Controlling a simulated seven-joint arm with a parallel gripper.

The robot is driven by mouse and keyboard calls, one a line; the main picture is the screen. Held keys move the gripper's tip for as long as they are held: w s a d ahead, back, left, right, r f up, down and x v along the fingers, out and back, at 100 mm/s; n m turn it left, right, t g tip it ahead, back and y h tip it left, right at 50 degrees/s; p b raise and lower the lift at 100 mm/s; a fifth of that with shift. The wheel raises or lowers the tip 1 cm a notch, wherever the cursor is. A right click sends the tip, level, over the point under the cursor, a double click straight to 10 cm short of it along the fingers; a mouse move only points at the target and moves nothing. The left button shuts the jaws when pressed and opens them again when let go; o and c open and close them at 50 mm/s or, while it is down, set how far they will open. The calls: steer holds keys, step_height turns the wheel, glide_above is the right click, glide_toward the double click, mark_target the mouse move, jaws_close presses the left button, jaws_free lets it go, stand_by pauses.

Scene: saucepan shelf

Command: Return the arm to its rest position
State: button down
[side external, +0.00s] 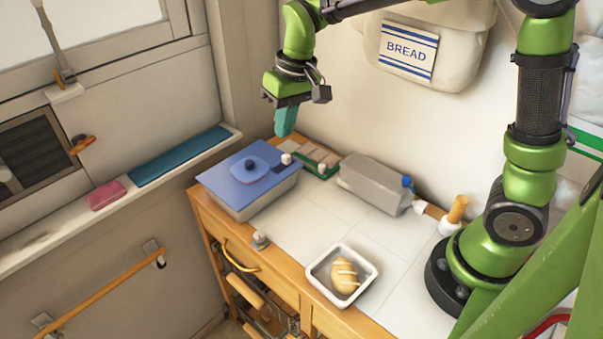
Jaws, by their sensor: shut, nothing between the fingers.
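My gripper (285,121) hangs from the green arm above the back left of the counter, fingers pointing down. Its teal fingers look closed together with nothing between them. It is above and to the right of a box with a blue lid (225,178), apart from it as far as I can tell. My arm reaches from its base at the right of the counter up out of the top of the picture and back down to the gripper.
On the white-tiled counter (312,222) stand a white tray (314,272) with a bread roll (344,277), a grey carton (372,183) lying down, and a green-edged box (318,157). A bread bag (462,50) hangs on the wall. The counter's middle is clear.

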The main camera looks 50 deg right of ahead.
steer(key=s+d+r+m+t, duration=0.1)
steer(key=s+d+r+t, duration=0.1)
steer(key=s, duration=0.6)
steer(key=s+d+r+m+t, duration=0.1)
steer(key=s+d+r+t, duration=0.1)
steer(key=s, duration=0.7)
steer(key=shift+d+r+m+t+y, duration=0.3)
steer(key=shift+r+t+y, duration=0.1)
steer(key=shift+r+t, duration=0.25)
steer(key=shift+s, duration=0.1)
